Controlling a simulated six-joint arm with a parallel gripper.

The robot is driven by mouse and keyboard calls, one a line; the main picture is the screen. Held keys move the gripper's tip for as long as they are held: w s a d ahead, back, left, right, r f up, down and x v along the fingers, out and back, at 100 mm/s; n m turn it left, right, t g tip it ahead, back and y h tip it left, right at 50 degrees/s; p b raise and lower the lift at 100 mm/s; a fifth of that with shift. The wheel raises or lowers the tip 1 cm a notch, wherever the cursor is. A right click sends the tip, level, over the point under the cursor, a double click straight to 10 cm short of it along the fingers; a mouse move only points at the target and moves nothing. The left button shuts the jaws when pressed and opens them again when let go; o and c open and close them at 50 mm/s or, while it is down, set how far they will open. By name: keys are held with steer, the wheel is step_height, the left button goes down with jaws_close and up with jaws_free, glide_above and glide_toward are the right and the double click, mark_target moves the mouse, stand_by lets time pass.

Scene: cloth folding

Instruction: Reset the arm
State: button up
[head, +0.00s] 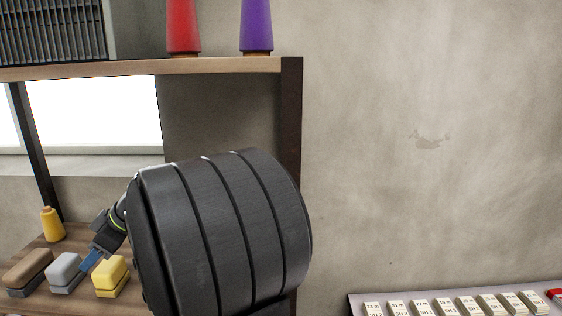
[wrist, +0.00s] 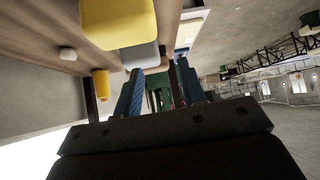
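My gripper (head: 88,264) shows at the lower left of the head view, past the large dark housing of my arm. Its blue fingers point down and left, close to a grey block (head: 65,270) and a yellow block (head: 112,275) on a wooden shelf; whether they touch cannot be told. In the wrist view my gripper (wrist: 160,70) has its two blue fingers spread apart, with nothing held between them. The yellow block (wrist: 118,22) and grey block (wrist: 141,57) lie beyond the left finger. No cloth is in view.
A brown block (head: 28,270) and a yellow spool (head: 52,225) stand on the lower shelf. Red (head: 182,28) and purple (head: 256,27) spools stand on the upper shelf (head: 215,66). A tray of labelled pieces (head: 356,306) lies at lower right. Bare wall fills the right side.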

steer(key=s+d+r+n+g+h, duration=0.1)
steer(key=s+d+r+n+g, duration=0.15)
steer(key=s, duration=0.65)
steer(key=s+d+r+n+g, duration=0.1)
steer(key=s+d+r+n, duration=0.15)
steer(key=s, duration=0.55)
steer(key=s+d+f+m, duration=0.1)
steer(key=d+f, duration=0.9)
steer(key=f, duration=0.2)
steer(key=shift+s+t, duration=0.2)
steer(key=shift+t, duration=0.15)
steer(key=shift+a, duration=0.1)
steer(key=a+r+n+g, duration=0.1)
steer(key=a+r, duration=0.7)
steer(key=r, duration=0.2)
steer(key=w+a+m, duration=0.1)
steer(key=w+a, duration=0.3)
steer(key=w, duration=0.1)
steer(key=shift+w+a+t, duration=0.15)
steer(key=shift+a+t, duration=0.15)
steer(key=shift+r, duration=0.15)
